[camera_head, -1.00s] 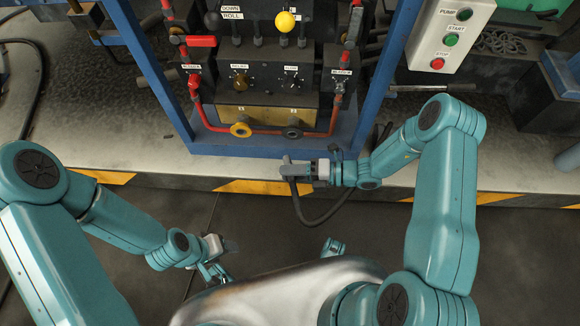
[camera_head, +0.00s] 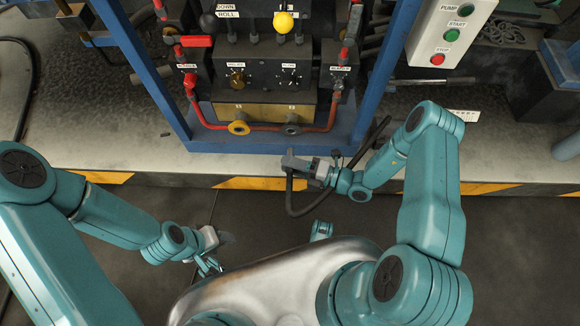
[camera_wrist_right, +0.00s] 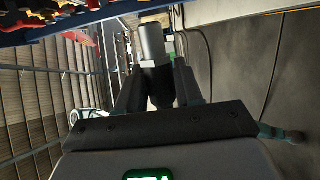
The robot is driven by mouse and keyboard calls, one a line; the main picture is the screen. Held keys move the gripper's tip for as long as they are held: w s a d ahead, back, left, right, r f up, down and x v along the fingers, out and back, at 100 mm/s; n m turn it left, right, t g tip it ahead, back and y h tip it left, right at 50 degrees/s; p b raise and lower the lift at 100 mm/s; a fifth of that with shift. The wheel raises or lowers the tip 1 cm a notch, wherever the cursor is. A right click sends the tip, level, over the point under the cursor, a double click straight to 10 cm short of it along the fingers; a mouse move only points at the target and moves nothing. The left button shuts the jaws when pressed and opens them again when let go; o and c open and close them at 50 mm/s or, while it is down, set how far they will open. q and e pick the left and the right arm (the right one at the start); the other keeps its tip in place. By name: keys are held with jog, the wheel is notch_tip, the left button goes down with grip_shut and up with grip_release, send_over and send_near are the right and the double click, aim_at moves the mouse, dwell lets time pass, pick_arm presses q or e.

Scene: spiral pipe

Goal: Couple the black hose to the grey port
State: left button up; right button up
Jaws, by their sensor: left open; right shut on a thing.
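The grey port (camera_head: 292,130) is a dark grey ring on the lower front of the control block, right of the yellow port (camera_head: 238,128). My right gripper (camera_head: 312,168) is shut on the black hose (camera_head: 300,210) close to its grey end fitting (camera_head: 294,161). The fitting is apart from the port, in front of and below it in the head view. In the right wrist view the grey fitting (camera_wrist_right: 152,42) sticks out past my fingers (camera_wrist_right: 160,85). The hose loops down below the gripper. My left gripper (camera_head: 218,250) is open and empty at lower left, away from the hose.
A blue frame (camera_head: 372,85) surrounds the control block, with a red pipe (camera_head: 330,112) along its lower edge. A button box (camera_head: 450,32) stands at right.

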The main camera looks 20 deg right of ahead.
aim_at(293, 135)
jog(key=w, duration=0.1)
jog(key=w+d+b, duration=0.1)
jog(key=shift+w+f, duration=0.15)
jog(key=shift+w, duration=0.2)
jog(key=shift+w+d+b, duration=0.3)
jog(key=shift+w+b, duration=0.15)
jog(key=shift+w, duration=0.4)
jog(key=shift+w+d+b, duration=0.25)
jog(key=shift+w+b, duration=0.15)
jog(key=shift+w, duration=0.25)
jog(key=shift+w+d+b, duration=0.2)
jog(key=shift+w+b, duration=0.25)
jog(key=shift+w, duration=0.15)
jog(key=shift+w+d+b, duration=0.25)
jog(key=shift+w+b, duration=0.15)
jog(key=shift+w, duration=0.25)
jog(key=shift+w+d+r, duration=0.15)
jog(key=shift+w+r, duration=0.1)
jog(key=shift+w, duration=0.05)
grip_shut()
jog(key=shift+w+d+b, duration=0.2)
jog(key=shift+w+b, duration=0.05)
jog(key=shift+b, duration=0.05)
dwell(0.9)
